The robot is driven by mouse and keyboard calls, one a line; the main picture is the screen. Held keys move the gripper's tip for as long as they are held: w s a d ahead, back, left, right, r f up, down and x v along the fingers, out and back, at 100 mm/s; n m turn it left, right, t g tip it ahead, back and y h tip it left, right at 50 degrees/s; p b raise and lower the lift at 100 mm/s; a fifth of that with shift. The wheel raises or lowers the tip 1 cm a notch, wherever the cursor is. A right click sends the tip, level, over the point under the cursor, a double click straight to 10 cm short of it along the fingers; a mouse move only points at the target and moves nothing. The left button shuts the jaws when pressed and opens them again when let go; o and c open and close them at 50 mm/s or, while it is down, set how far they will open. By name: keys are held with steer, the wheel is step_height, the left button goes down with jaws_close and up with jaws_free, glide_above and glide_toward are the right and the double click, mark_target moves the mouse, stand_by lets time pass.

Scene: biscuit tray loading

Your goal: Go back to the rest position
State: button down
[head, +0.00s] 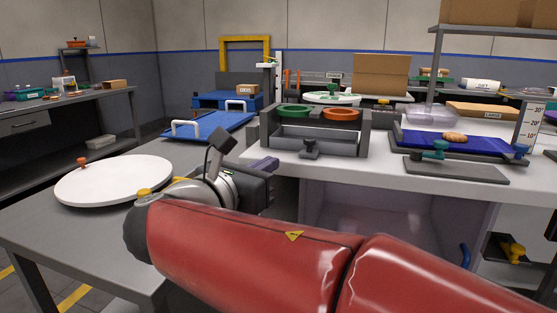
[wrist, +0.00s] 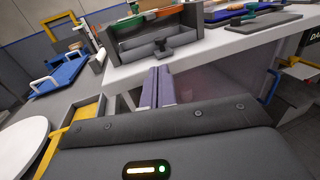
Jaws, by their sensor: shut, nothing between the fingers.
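My gripper (head: 264,165) is on the end of my red arm, in front of the left end of the white bench (head: 400,163). In the wrist view its two purple-grey fingers (wrist: 158,72) lie side by side, shut with nothing between them. The fingers point toward the bench edge, apart from the grey bin below the dispenser. A biscuit (head: 455,137) lies on the blue-topped tray (head: 415,144) at the right of the bench, well away from my gripper.
A grey bin (head: 318,143) with green and orange rings (head: 341,113) stands on the bench. A white round board (head: 115,182) lies on the left table. A blue tray with white handles (head: 214,126) lies behind it. A grey plate (head: 455,170) lies at the bench front.

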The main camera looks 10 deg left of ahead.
steer(key=s+d+f+m+g, duration=0.3)
steer(key=d+f+m+g, duration=0.3)
steer(key=d, duration=0.6)
steer(key=s+d+f+m+g, duration=0.35)
steer(key=d+f+m, duration=0.5)
steer(key=d, duration=0.35)
steer(key=s+d+f+m+g+y, duration=0.1)
steer(key=s+d+f+m+y, duration=0.1)
steer(key=m, duration=0.6)
steer(key=s+d+f+m+g+y, duration=0.1)
steer(key=s+d+f+m+y, duration=0.1)
steer(key=s+f+m+y, duration=0.2)
steer(key=s+f+m, duration=0.3)
steer(key=m, duration=0.2)
steer(key=shift+s+d, duration=0.25)
steer(key=shift+d, duration=0.05)
steer(key=shift+f+m, duration=0.1)
steer(key=shift+m, duration=0.15)
